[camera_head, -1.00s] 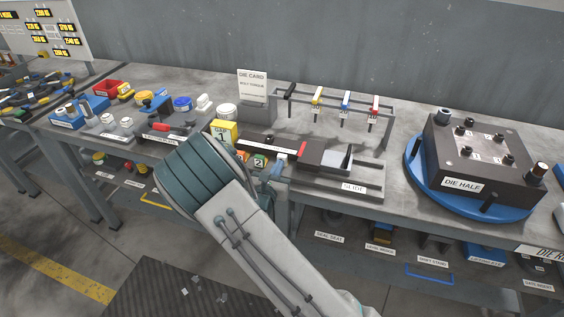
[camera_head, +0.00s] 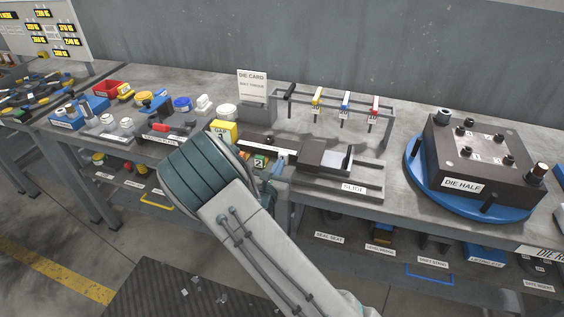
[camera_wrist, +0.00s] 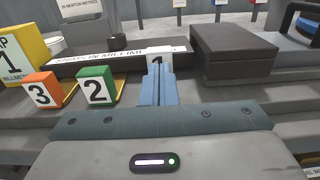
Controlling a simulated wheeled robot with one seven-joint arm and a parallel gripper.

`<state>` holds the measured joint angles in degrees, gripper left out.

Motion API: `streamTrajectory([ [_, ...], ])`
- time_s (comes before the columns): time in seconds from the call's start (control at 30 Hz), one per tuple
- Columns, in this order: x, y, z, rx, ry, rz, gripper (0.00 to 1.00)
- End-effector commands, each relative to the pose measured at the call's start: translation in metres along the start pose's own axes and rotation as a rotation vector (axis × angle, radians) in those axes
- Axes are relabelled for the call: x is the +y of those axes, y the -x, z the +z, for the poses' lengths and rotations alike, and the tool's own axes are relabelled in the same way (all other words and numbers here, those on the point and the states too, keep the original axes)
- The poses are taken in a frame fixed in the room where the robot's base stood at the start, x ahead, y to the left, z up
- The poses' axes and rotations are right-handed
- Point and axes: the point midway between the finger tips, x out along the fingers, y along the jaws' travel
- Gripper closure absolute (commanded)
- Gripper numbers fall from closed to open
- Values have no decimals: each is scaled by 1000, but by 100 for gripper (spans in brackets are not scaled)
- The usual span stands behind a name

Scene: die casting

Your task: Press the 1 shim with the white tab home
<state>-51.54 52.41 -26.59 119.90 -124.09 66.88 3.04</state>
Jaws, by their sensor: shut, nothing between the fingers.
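The 1 shim's white tab (camera_wrist: 160,52) stands upright in the wrist view, at the right end of a row of numbered tabs. Its "1" is partly hidden by my gripper (camera_wrist: 157,70). My gripper is shut and empty, its blue fingertips directly in front of the white tab; I cannot tell whether they touch it. Left of it stand the green 2 tab (camera_wrist: 97,86) and the orange 3 tab (camera_wrist: 42,90).
A dark slide block (camera_wrist: 235,52) is close right of my fingers. A labelled strip (camera_wrist: 105,62) runs behind the tabs. A yellow block (camera_wrist: 14,52) stands at the left. The die half (camera_head: 480,155) is farther right.

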Motion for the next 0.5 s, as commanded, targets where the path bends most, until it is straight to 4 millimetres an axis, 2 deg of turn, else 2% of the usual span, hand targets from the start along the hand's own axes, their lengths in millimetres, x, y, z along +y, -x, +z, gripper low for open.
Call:
streamTrajectory([
  [0.5,1,43,1,1,-1,2,100],
])
